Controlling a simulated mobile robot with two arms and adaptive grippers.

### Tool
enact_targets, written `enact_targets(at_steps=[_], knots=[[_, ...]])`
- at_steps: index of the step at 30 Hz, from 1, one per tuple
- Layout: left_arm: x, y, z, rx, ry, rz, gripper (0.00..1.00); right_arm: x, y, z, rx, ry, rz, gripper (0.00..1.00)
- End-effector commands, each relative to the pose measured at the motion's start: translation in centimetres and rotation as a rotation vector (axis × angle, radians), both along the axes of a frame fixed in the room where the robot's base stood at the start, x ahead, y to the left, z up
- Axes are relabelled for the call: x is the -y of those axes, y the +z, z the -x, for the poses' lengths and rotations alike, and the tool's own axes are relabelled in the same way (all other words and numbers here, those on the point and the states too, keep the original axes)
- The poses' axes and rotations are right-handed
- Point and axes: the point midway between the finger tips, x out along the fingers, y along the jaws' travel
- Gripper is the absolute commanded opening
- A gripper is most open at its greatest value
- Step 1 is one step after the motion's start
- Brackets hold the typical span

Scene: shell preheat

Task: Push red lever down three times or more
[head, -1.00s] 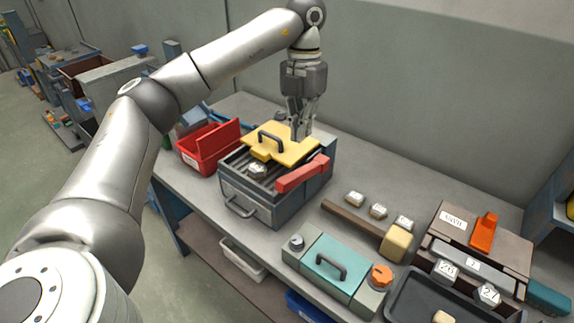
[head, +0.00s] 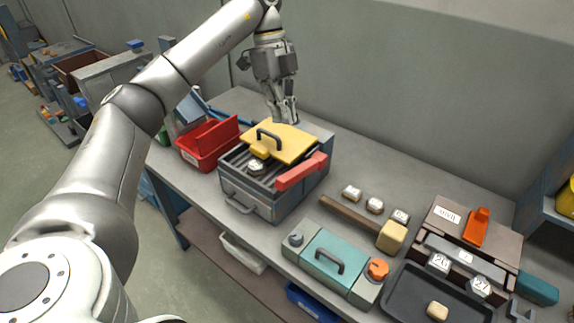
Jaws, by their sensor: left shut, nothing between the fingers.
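The red lever (head: 302,172) is a thick red bar along the right side of a grey box (head: 250,203) with a slatted top. It slopes, its far right end higher than its near left end. A yellow lid (head: 285,145) with a dark handle lies over the back of the box. My left gripper (head: 287,121) is shut and empty, above and behind the yellow lid, apart from the red lever. My right gripper is not in view.
A red bin (head: 208,145) stands left of the box. A mallet (head: 390,236), a teal-lidded box (head: 334,262), a dark tray (head: 405,291) and a brown unit with an orange lever (head: 478,227) stand to the right. A wall rises behind the table.

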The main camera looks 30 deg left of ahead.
Motion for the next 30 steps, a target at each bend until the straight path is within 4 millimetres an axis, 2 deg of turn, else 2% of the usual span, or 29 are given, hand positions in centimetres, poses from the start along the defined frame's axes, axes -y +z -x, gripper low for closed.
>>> enact_targets(at_steps=[11, 16, 20, 30], knots=[[0.0, -0.1, 0.0, -0.004, 0.008, 0.0, 0.0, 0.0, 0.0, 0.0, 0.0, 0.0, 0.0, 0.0], [0.3, -1.0, 0.1, -0.005, 0.005, 0.001, 0.0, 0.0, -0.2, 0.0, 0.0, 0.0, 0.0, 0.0], [0.7, -2.6, 0.4, -0.007, 0.006, 0.002, 0.0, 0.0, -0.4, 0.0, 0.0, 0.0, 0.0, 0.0], [2.5, -8.6, 1.2, -0.008, 0.006, 0.0, 0.0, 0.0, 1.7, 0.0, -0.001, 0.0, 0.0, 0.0]])
